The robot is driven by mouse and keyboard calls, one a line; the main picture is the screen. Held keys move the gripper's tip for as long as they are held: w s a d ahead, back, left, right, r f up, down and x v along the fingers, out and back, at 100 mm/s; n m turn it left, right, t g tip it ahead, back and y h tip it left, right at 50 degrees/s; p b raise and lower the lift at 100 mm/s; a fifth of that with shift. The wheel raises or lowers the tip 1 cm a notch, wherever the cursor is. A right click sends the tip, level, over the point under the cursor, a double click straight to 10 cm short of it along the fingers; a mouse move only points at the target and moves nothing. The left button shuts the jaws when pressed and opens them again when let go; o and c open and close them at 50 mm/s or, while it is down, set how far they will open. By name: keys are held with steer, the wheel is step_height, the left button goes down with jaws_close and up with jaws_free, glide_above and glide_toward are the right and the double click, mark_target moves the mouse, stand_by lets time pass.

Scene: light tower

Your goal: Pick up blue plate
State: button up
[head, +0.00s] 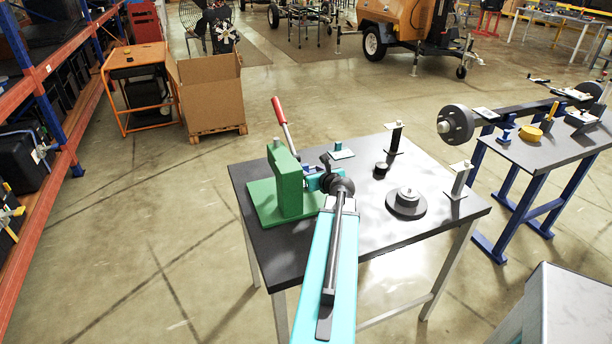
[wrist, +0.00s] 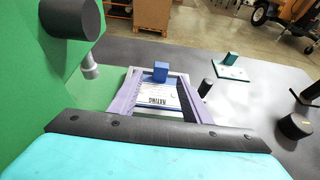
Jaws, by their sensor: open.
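The blue plate (wrist: 172,97) shows in the wrist view, with a blue block (wrist: 160,71) on its far part and a printed label on its face. My gripper (wrist: 160,84) is open, its two fingers reaching along the left and right sides of the plate. I cannot tell whether the fingers touch it. In the head view my gripper (head: 318,181) is low beside the green press (head: 289,182), and the blue plate cannot be made out there, being hidden or too small.
The press, with a red-handled lever (head: 280,112), stands close on the left. A teal-knobbed plate (head: 342,154) lies behind on the dark table (head: 375,220). A black cylinder (head: 381,168), a round grey disc (head: 406,203) and two upright stands occupy the right side.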

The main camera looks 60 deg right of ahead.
mark_target(306, 169)
steer(key=shift+p+x, duration=0.8)
steer(key=shift+x, duration=1.75)
steer(key=shift+s, duration=0.1)
jaws_close()
